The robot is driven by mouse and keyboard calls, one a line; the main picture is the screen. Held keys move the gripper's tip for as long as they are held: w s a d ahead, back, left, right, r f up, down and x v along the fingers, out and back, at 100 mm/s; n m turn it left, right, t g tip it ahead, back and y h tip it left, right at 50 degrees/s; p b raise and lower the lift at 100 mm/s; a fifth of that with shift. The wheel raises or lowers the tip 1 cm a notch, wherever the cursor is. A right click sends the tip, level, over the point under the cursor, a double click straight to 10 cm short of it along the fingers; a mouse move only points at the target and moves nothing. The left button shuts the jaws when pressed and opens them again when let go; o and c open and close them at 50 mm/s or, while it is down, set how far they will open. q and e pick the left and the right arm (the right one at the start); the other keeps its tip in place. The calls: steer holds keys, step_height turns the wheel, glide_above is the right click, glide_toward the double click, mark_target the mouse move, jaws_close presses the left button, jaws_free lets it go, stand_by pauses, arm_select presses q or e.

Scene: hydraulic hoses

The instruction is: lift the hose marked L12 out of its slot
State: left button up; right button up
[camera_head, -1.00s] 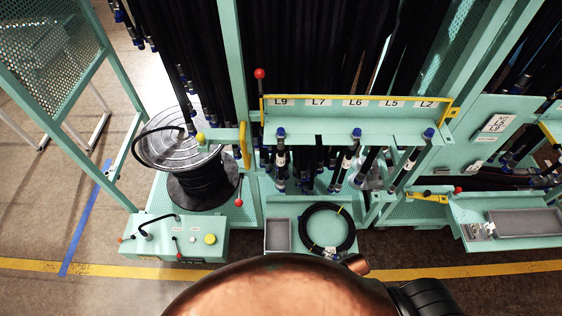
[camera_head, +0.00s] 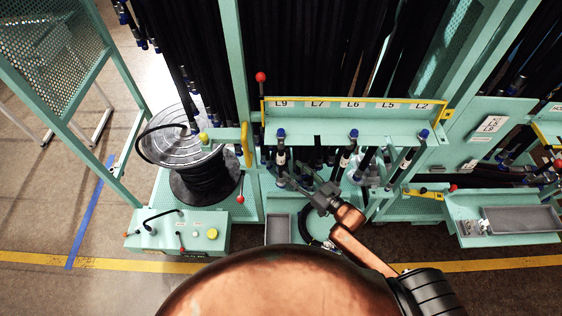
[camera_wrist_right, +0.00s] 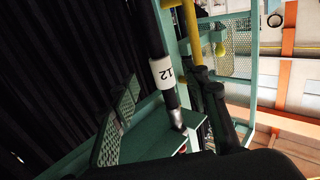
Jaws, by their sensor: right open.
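A black hose with a white band reading "12" (camera_wrist_right: 163,72) hangs in the right wrist view. Its metal end fitting (camera_wrist_right: 177,119) is at a green plate; any letter before the 12 does not show. In the head view it appears to be the hose (camera_head: 281,158) at the left end of the rack, under the L9 label, though its marking is too small to read. My right gripper (camera_head: 296,182) is open, low in front of that hose, just below and right of it. No contact can be made out. My left gripper is not in view.
The green rack rail (camera_head: 310,126) carries labels L9 to L2. Other hoses hang close by, including a white-banded one (camera_head: 344,158). A yellow handle (camera_head: 246,144) and a hose reel (camera_head: 200,172) stand left. A coiled hose (camera_head: 304,226) lies below my right arm.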

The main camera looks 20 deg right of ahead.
mark_target(284, 162)
steer(key=p+x, duration=0.1)
steer(key=x, duration=0.2)
steer(key=p+x, duration=0.1)
steer(key=x, duration=0.2)
steer(key=shift+w+a+r, duration=0.15)
steer(key=shift+w+r, duration=0.1)
steer(key=shift+w+a+f, duration=0.1)
steer(key=shift+w+a, duration=0.1)
steer(key=shift+w, duration=0.15)
steer(key=shift+s, duration=0.1)
jaws_close()
